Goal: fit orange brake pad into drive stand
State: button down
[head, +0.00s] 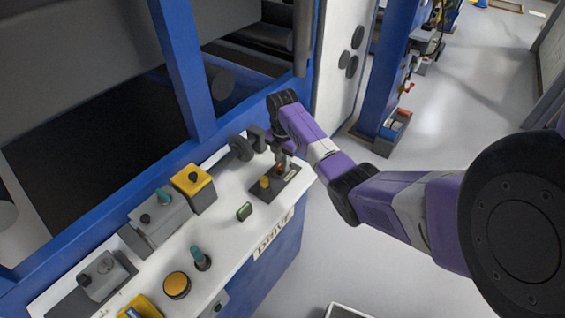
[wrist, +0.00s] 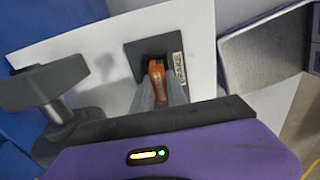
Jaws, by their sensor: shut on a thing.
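The orange brake pad (wrist: 157,72) is between the two fingers of my gripper (wrist: 159,92) in the wrist view, and the fingers are shut on it. Its far end lies over the dark square plate (wrist: 133,52) with a printed label; I cannot tell whether it is seated in the plate or just above. In the head view my gripper (head: 282,166) points down at the dark plate (head: 262,191) on the right end of the drive stand (head: 226,215), a blue stand with a white top. The pad is mostly hidden there.
A yellow-topped box (head: 192,180), a small green switch (head: 244,211), a teal-topped knob (head: 200,258) and a round orange button (head: 176,285) stand on the same top. A black clamp-like knob (wrist: 45,88) is close to my gripper's left in the wrist view. Open floor lies right.

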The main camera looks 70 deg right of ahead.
jog(key=shift+f, duration=0.15)
jog(key=c, duration=1.3)
grip_release()
jog(key=shift+f, duration=0.1)
jog(key=shift+o, duration=0.2)
jog(key=shift+s+a, duration=0.1)
jog(key=shift+s, duration=0.05)
